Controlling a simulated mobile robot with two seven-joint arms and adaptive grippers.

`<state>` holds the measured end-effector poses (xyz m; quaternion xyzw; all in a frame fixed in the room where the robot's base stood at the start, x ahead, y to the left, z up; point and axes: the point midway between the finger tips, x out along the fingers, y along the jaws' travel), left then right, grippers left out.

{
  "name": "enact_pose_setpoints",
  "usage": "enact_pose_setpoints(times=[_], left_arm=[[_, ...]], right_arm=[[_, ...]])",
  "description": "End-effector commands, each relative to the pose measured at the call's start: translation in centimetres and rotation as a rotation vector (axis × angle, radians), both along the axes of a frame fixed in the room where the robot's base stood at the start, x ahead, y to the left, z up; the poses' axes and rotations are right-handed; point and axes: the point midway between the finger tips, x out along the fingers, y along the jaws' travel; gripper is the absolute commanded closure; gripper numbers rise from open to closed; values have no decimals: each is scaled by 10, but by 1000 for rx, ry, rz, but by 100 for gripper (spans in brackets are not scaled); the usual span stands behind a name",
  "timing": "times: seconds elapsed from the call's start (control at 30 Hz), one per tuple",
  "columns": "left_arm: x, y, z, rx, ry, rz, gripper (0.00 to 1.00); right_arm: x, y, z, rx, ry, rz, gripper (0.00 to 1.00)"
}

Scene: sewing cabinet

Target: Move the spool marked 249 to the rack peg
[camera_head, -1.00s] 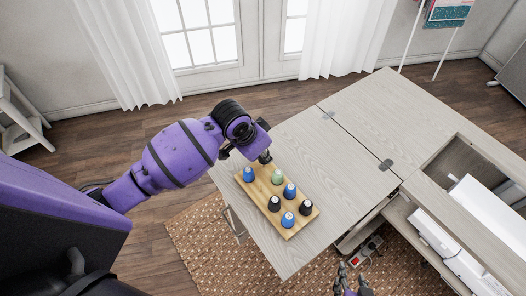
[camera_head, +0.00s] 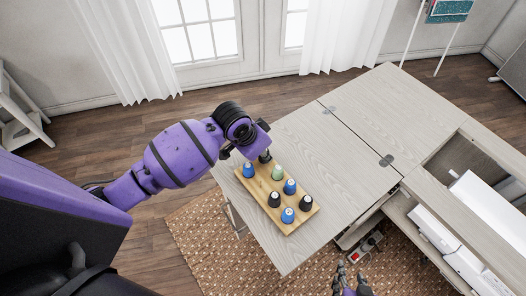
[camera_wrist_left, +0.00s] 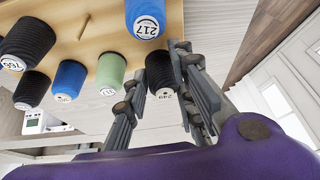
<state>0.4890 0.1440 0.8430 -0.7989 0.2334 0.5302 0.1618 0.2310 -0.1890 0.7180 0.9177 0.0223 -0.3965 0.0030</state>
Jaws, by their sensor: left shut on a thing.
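My left gripper (camera_wrist_left: 172,88) is shut on a black spool (camera_wrist_left: 160,72), whose label is partly readable as 249. In the head view, the gripper (camera_head: 262,157) is at the far end of the wooden rack (camera_head: 300,221). I cannot tell whether the spool touches the rack. A bare peg (camera_wrist_left: 83,27) stands on the rack in the left wrist view. My right gripper (camera_head: 350,280) is open and empty at the bottom of the head view.
Other spools stand on the rack: a green one (camera_head: 277,173), black ones including this one (camera_head: 274,200), and blue ones including one marked 217 (camera_wrist_left: 145,18). The grey cabinet top (camera_head: 340,150) is clear around the rack. A white machine (camera_head: 490,215) sits at right.

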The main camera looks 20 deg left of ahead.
Motion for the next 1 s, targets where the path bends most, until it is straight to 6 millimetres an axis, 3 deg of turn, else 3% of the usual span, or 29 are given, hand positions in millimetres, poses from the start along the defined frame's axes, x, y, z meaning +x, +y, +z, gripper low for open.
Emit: enact_pose_setpoints(times=[0.07, 0.1, 0.23, 0.63, 1.0], left_arm=[[0, 0, 0, 0, 0, 0, 93], [0, 0, 0, 0, 0, 0, 71], [0, 0, 0, -1, -1, 0, 54], [-1, 2, 7, 0, -2, 0, 54], [-25, 16, 74, 1, -4, -1, 54]], right_arm=[[0, 0, 0, 0, 0, 0, 60], [0, 0, 0, 0, 0, 0, 60], [0, 0, 0, 1, 0, 1, 60], [0, 1, 1, 1, -2, -1, 60], [0, 0, 0, 0, -1, 0, 60]])
